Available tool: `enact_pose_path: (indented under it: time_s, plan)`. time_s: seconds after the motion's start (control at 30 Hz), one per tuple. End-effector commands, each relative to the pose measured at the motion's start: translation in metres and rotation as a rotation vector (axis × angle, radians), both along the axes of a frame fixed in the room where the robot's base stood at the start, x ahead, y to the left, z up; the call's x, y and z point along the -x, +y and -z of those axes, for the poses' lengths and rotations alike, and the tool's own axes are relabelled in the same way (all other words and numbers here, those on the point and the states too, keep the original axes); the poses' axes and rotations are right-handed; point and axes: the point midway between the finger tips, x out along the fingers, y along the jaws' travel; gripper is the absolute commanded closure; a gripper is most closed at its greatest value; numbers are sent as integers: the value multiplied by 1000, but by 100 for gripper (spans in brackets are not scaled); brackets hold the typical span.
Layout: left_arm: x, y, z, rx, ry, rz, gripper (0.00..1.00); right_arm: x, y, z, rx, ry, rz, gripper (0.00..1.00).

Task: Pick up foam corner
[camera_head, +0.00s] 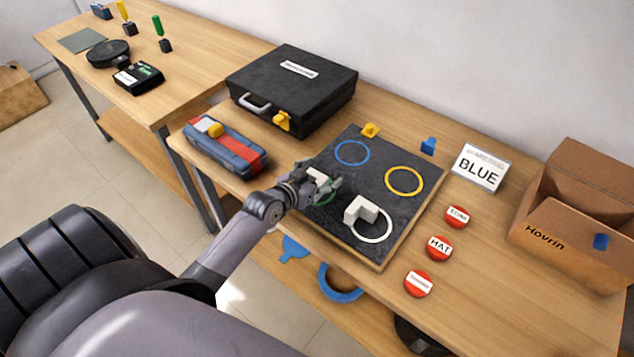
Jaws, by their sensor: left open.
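A white L-shaped foam corner (360,210) sits on the dark board (345,225), over the edge of the white ring (373,239) drawn there. My left gripper (331,190) is above the board, to the upper left of the foam corner and apart from it. It is open, over a green ring that it partly hides. A small white patch shows at the gripper's far side; I cannot tell what it is. My right gripper is out of view.
A blue ring (352,152) and a yellow ring (404,181) mark the board. A black case (315,95), a blue-red case (220,140), a sign reading BLUE (480,168), red discs (439,248) and a cardboard box (570,245) surround it.

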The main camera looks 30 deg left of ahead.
Motion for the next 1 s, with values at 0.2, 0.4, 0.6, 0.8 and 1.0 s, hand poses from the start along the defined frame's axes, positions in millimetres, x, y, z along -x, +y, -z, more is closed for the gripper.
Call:
enact_pose_path:
  time_s: [0.2,0.4,0.6,0.8,1.0]
  plan:
    - [-1,0,1,0,-1,0,27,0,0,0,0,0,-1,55]
    - [-1,0,1,0,-1,0,38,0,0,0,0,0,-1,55]
    - [-1,0,1,0,0,0,51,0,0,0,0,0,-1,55]
    - [-1,0,1,0,0,-1,64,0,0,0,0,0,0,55]
    - [-1,0,1,0,0,-1,64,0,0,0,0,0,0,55]
